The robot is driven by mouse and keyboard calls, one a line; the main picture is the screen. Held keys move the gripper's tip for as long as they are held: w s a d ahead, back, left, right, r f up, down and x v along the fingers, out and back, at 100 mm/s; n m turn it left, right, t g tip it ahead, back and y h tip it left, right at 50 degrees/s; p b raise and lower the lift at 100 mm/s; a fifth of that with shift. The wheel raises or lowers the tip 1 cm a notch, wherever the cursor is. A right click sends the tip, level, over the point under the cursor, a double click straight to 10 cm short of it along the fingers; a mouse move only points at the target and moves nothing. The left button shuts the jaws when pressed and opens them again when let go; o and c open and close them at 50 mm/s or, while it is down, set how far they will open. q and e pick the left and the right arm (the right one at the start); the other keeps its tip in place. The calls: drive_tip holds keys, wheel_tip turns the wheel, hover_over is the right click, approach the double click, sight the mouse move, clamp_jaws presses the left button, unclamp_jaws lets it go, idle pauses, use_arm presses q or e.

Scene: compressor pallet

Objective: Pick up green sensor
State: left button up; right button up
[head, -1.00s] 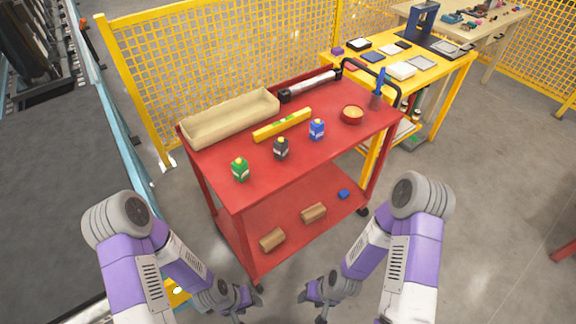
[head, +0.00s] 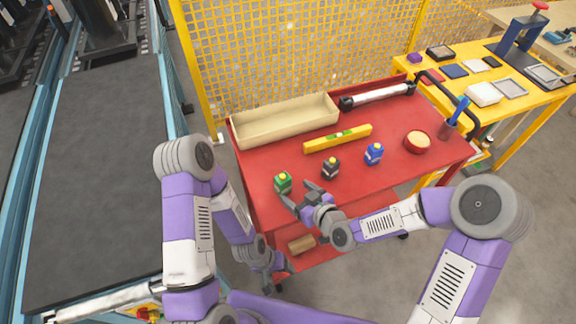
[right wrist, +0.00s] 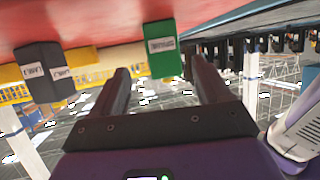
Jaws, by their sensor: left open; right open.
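The green sensor (head: 283,183) stands upright on the red cart's top, near the front left edge. It has a yellow top and a white label. My right gripper (head: 294,192) is open, its fingertips just in front of the green sensor. In the right wrist view the picture is turned over, and the green sensor (right wrist: 164,52) shows between the two spread fingers (right wrist: 163,76), nearer the right one. I cannot tell how far it is between them. My left gripper (head: 277,282) is open and empty, low beside the cart's front.
A black sensor (head: 331,169) and a blue sensor (head: 374,154) stand to the right on the cart top (head: 400,175). A grey conveyor (head: 90,180) lies left.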

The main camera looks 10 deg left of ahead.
sight(286, 187)
drive_tip(key=x, duration=0.3)
drive_tip(key=b+x, duration=0.1)
drive_tip(key=x, duration=0.3)
drive_tip(key=shift+s+a+f, duration=0.2)
drive_tip(key=shift+a, duration=0.1)
drive_tip(key=c, duration=1.1)
